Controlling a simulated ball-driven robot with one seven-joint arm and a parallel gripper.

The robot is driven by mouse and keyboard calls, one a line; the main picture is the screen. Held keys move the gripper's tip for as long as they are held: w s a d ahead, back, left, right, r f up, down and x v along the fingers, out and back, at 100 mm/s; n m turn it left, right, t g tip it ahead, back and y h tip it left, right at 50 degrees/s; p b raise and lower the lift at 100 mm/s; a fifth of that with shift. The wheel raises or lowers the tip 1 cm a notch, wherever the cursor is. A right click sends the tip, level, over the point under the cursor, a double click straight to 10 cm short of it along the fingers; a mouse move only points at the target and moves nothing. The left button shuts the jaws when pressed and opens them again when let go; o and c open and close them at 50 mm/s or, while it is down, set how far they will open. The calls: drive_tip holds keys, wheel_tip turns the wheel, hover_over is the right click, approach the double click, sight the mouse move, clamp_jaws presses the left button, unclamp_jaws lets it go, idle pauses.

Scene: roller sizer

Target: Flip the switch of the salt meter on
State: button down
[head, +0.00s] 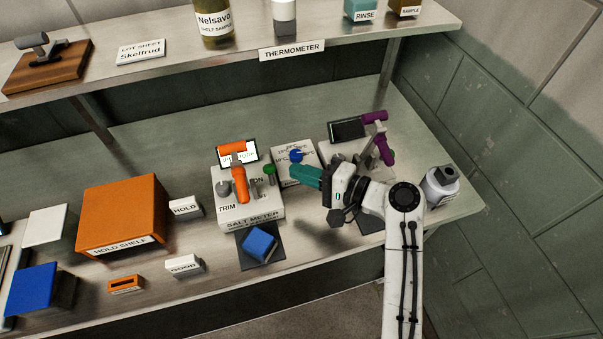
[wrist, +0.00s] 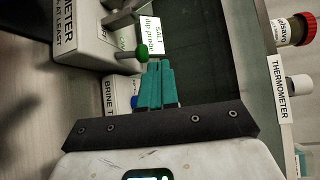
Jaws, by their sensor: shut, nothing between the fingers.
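The salt meter (head: 250,212) is a pale box at mid-counter with TRIM and ON lettering, an orange T-handle (head: 239,185) and a small screen (head: 223,160). Its switch is a lever with a green knob (head: 269,169) on the right side. In the wrist view the green knob (wrist: 142,54) is just left of my fingertips, and the lit screen (wrist: 152,34) lies beyond it. My gripper (head: 293,171), with teal fingers, is shut and empty, to the right of the knob. It also shows in the wrist view (wrist: 160,66). I cannot tell whether fingers and knob touch.
A brine meter box (head: 285,177) with a blue knob stands behind my fingers. Another device with a purple handle (head: 379,135) is right of it. A blue block (head: 260,244) sits in front of the salt meter. An orange box (head: 122,210) is to the left.

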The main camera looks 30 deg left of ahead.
drive_tip(key=w+d+r+b, duration=0.1)
drive_tip(key=w+d+r, duration=0.1)
drive_tip(key=d+r, duration=0.3)
drive_tip(key=d, duration=0.3)
drive_tip(key=shift+b, duration=0.4)
